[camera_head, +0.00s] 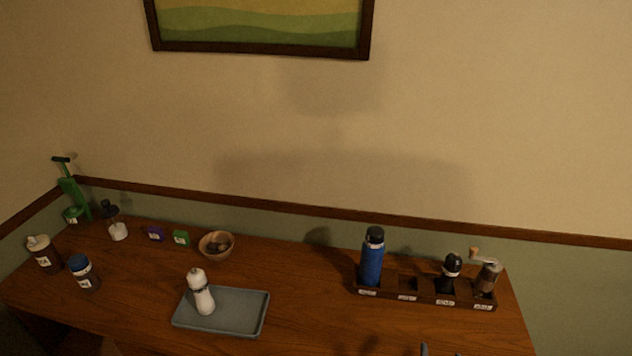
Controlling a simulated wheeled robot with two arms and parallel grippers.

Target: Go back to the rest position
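My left gripper is not in view. A small dark grey tip (424,349) pokes up at the bottom edge, right of the middle; it looks like part of my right gripper, and the rest is cut off. Whether that gripper is open or shut does not show. Nothing is seen held.
A white bottle (203,298) stands on a grey tray (245,312). A dark rack (425,299) at the back right holds a blue bottle (372,258), a black-topped bottle (450,272) and a grinder (487,277). A wooden bowl (216,245) and several containers stand left. The middle counter is clear.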

